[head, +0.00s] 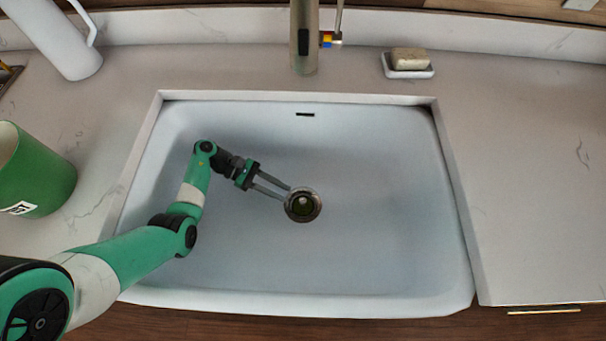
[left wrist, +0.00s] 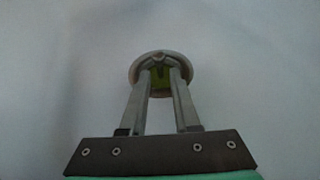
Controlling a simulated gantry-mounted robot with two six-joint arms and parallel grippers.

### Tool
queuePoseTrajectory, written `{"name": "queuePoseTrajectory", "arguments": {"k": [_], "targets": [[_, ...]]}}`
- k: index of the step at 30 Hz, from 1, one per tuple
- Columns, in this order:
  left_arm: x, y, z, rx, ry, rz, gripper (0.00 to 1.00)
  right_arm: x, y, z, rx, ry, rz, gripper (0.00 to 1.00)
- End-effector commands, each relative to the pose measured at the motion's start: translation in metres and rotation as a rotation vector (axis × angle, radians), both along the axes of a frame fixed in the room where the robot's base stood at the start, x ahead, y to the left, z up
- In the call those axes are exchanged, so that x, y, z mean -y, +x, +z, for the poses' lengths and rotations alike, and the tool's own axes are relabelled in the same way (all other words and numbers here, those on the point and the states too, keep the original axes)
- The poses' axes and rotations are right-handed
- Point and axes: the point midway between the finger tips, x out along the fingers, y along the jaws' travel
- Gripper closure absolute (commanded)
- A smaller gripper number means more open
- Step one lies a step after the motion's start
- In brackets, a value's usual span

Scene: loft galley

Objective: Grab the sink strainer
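The sink strainer (head: 303,205) is a round metal piece with a dark green middle and a small pale knob. It sits at the drain on the floor of the white sink (head: 370,240). My left gripper (head: 288,193) reaches in from the left, its two grey fingers apart, tips at the strainer's upper-left rim. In the left wrist view the fingertips (left wrist: 161,74) overlap the strainer (left wrist: 160,57), one on each side of its middle and knob. Part of the strainer is hidden behind the fingers. I cannot tell whether they touch it. My right gripper is not in view.
A green container (head: 38,175) and a white pitcher (head: 60,40) are at left. The right counter is clear.

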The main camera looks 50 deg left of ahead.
Motion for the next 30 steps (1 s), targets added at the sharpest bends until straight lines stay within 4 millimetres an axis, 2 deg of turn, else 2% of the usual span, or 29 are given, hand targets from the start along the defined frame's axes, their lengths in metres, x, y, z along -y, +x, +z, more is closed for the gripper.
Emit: {"name": "queuePoseTrajectory", "arguments": {"k": [3, 11, 15, 18, 26, 27, 30], "targets": [[0.016, 0.009, -0.009, 0.001, -0.001, -0.004, 0.7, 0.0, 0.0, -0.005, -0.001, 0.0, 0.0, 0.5], [0.025, 0.016, -0.015, 0.001, -0.001, -0.002, 0.7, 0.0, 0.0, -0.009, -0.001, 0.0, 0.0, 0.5], [0.042, 0.026, -0.031, 0.0, -0.001, -0.004, 0.7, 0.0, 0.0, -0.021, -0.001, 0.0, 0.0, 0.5], [0.054, 0.034, -0.035, 0.0, 0.0, -0.004, 0.7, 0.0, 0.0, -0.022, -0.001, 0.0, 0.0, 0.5], [0.059, 0.038, -0.036, 0.001, 0.0, 0.0, 0.7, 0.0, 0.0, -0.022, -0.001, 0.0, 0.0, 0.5], [0.059, 0.038, -0.036, 0.001, 0.0, 0.0, 0.72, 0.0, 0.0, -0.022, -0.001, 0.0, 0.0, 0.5], [0.059, 0.038, -0.036, 0.001, 0.0, 0.0, 0.9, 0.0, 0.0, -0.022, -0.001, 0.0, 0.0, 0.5]]}}
